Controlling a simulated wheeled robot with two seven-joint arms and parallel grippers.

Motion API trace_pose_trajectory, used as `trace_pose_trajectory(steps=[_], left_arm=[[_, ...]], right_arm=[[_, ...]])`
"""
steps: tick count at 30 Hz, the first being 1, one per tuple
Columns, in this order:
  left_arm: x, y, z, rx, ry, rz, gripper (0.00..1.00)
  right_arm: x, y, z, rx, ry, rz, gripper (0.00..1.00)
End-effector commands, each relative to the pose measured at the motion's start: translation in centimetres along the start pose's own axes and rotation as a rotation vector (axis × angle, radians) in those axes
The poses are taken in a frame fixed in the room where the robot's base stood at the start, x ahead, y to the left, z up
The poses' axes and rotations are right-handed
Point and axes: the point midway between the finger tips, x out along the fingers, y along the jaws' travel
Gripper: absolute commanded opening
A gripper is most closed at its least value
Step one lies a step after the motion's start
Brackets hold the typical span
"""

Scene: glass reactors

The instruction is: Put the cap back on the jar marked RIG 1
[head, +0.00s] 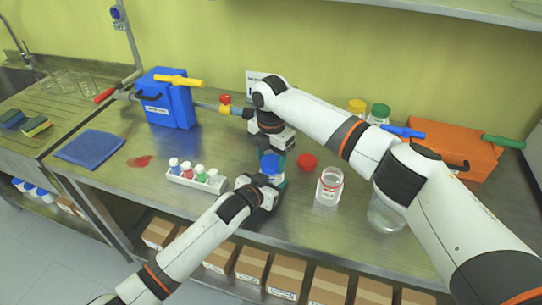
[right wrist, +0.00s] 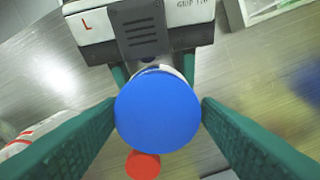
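A blue cap (right wrist: 158,110) fills the middle of the right wrist view, between the green fingers of my right gripper (right wrist: 158,122), which touch its sides. In the head view the blue cap (head: 270,163) sits between my right gripper (head: 272,152) above and my left gripper (head: 270,181) below. My left gripper's fingers are around a pale jar (right wrist: 178,72), mostly hidden under the cap. The cap is over the jar's mouth; whether it is seated cannot be told. No RIG 1 marking is readable.
An open clear jar (head: 329,187) with red markings and a red cap (head: 306,161) stand to the right. A white rack (head: 197,180) of small bottles is at the left. A blue box (head: 168,100) and an orange box (head: 455,145) stand behind. A round glass vessel (head: 384,214) is under my right arm.

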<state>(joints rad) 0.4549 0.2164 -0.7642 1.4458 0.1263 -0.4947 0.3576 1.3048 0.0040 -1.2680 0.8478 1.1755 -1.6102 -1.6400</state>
Motion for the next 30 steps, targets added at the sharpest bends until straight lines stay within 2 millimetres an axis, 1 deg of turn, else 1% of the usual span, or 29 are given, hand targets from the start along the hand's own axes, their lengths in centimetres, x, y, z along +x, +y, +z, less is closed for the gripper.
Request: trace_pose_trajectory(steps=[1, 5, 6, 11, 14, 21, 24, 27, 30], left_arm=[[0.0, 0.02, 0.0, 0.0, 0.0, 0.0, 0.0], [0.0, -0.02, 0.0, 0.001, 0.0, 0.0, 0.0], [0.0, -0.04, 0.0, 0.001, 0.0, -0.001, 0.0], [0.0, -0.1, 0.01, 0.001, -0.001, -0.002, 0.0], [0.0, -0.15, 0.01, 0.002, -0.001, -0.002, 0.0], [-0.01, -0.24, 0.01, 0.002, -0.001, -0.004, 0.0], [-0.01, -0.28, 0.01, 0.002, -0.001, -0.005, 0.0], [-0.01, -0.32, 0.01, 0.002, -0.001, -0.005, 0.0], [-0.01, -0.35, 0.01, 0.003, -0.002, -0.006, 0.0]], right_arm=[[-0.02, -0.02, 0.01, 0.0, 0.0, 0.0, 0.49], [-0.04, -0.03, 0.01, 0.0, 0.0, -0.001, 0.28], [-0.05, -0.04, 0.01, 0.0, 0.0, -0.002, 0.25], [-0.06, -0.08, 0.02, 0.032, 0.0, -0.003, 0.25], [-0.04, -0.13, 0.06, 0.156, -0.002, -0.005, 0.25], [-0.03, -0.17, 0.05, 0.621, -0.003, -0.005, 0.25], [-0.06, -0.17, -0.03, 0.752, -0.001, -0.006, 0.25], [-0.06, -0.15, -0.07, 0.82, -0.001, -0.006, 0.25], [-0.08, -0.15, -0.11, 0.835, 0.0, -0.007, 0.25]])
